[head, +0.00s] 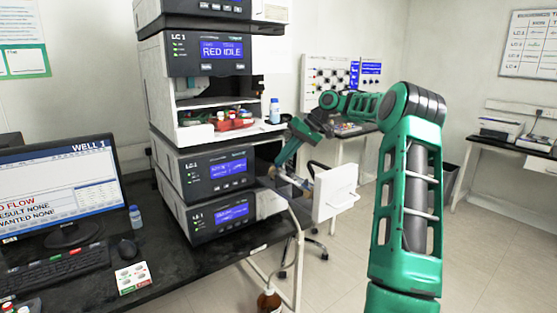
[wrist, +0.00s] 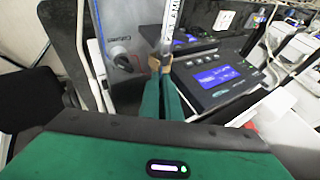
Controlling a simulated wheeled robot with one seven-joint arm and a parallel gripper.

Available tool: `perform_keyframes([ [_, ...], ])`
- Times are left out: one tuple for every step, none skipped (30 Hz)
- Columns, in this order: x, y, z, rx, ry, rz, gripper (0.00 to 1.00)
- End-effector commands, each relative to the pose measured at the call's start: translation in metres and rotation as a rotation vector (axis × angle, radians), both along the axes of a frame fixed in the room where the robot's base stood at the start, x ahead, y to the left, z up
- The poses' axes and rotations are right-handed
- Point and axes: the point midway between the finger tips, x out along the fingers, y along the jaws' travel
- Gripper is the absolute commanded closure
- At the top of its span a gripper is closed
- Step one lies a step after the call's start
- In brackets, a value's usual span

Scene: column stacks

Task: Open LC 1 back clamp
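The LC 1 stack (head: 205,180) stands on the black bench in the head view. A white door (head: 334,192) stands open at its right side. My gripper (head: 300,185) is small and partly hidden between the stack and this door. In the wrist view my gripper's green fingers with tan tips (wrist: 160,63) are close together. A pale column (wrist: 171,18) with dark lettering stands right at the tips. I cannot tell whether the tips grip it or only touch near it. A grey panel with a dark knob (wrist: 123,62) is just left of the tips. I cannot make out the back clamp.
An LC 1 module with a blue screen (wrist: 217,76) is close to the right of my fingers in the wrist view. A monitor (head: 65,190), a keyboard (head: 55,268) and a small white box (head: 132,278) are on the bench.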

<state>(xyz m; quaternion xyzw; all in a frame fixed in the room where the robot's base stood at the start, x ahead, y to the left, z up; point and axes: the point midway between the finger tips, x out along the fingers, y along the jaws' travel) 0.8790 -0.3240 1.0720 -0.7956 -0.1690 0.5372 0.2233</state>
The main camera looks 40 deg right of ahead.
Motion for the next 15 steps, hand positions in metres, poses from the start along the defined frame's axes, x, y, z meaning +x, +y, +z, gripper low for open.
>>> perform_keyframes([
  [-0.0009,-0.0043,-0.0044,0.033,0.004,-0.001,1.0],
  [-0.0007,-0.0046,-0.0053,0.052,0.005,-0.001,1.0],
  [-0.0006,-0.0057,-0.0058,0.073,0.005,-0.001,1.0],
  [-0.0007,-0.0069,-0.0067,0.089,0.006,-0.002,1.0],
  [-0.0004,-0.007,-0.0068,0.104,0.008,-0.001,1.0],
  [-0.0003,-0.0079,-0.008,0.123,0.008,-0.001,1.0],
  [-0.0004,-0.0086,-0.0082,0.135,0.008,-0.002,1.0],
  [-0.0003,-0.0088,-0.0087,0.148,0.009,-0.001,1.0],
  [-0.0003,-0.0094,-0.0093,0.162,0.011,0.0,1.0],
  [-0.0002,-0.0096,-0.0095,0.172,0.01,0.0,1.0],
  [-0.0002,-0.0101,-0.0099,0.182,0.01,-0.001,1.0],
  [-0.0003,-0.0107,-0.0106,0.193,0.011,-0.001,1.0],
  [-0.0002,-0.0107,-0.0105,0.2,0.011,-0.001,1.0],
  [-0.0001,-0.0107,-0.0108,0.207,0.012,0.0,1.0],
  [-0.0001,-0.011,-0.0116,0.214,0.013,0.0,1.0],
])
